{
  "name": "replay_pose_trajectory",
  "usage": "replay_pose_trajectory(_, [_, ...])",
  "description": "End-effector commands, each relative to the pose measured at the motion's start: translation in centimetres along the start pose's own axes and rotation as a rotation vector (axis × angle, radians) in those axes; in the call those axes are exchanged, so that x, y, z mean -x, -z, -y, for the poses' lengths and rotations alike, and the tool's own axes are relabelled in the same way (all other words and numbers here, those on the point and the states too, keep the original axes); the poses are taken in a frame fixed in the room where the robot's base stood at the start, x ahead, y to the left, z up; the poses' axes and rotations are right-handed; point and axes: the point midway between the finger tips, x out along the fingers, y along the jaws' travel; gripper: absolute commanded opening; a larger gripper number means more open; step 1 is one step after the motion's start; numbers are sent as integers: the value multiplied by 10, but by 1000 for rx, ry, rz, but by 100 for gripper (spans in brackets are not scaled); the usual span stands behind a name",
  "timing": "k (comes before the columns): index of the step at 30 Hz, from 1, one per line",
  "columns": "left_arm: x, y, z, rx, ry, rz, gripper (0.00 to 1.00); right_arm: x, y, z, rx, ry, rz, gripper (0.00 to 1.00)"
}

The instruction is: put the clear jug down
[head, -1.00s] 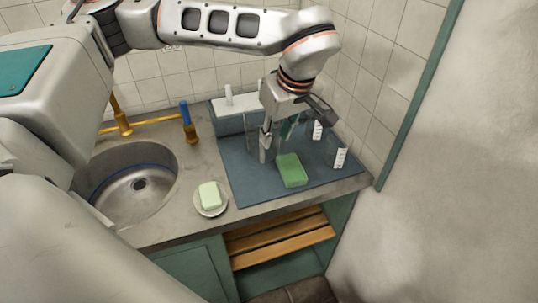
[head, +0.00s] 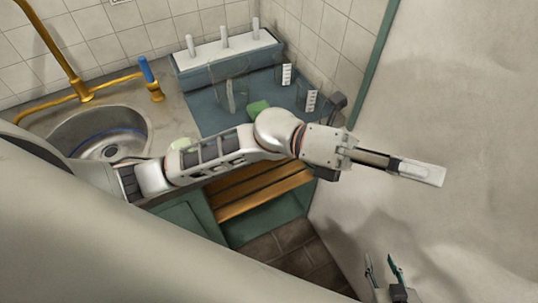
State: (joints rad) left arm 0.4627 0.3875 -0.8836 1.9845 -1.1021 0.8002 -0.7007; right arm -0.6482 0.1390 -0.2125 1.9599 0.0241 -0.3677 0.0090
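Several clear glass vessels stand on the blue-grey mat (head: 205,112) beside the sink. A wide clear one, likely the jug (head: 230,90), stands upright at the left with a pale vertical strip showing. Two others, at the right, have white scale marks (head: 287,74) (head: 310,102). The clear outlines are faint. My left gripper (head: 425,172) is far right of the mat, against the pale wall, seen side-on; its opening is unclear. It is apart from the vessels. My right gripper (head: 384,266) is low at the right, its two fingers apart, with nothing visible between them.
A white-topped rack with pegs (head: 226,52) stands behind the mat. Pale green soap (head: 181,144) is partly hidden by my arm. The sink (head: 98,130) and brass tap (head: 75,78) are left. A wooden slatted shelf (head: 258,193) is below.

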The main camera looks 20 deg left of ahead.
Motion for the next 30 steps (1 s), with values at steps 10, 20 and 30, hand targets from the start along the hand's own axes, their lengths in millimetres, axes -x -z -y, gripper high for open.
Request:
replay_pose_trajectory(10, [146, -53, -107, 763, -26, 901, 27, 0, 0, 0, 0, 0, 0, 37])
replay_pose_trajectory(20, [343, 114, -212, 1432, -91, 1693, 27, 0, 1, 0, 0, 0, -2, 37])
replay_pose_trajectory(30, [412, 246, -217, 1701, -121, 2059, 27, 0, 1, 0, 0, 0, -2, 37])
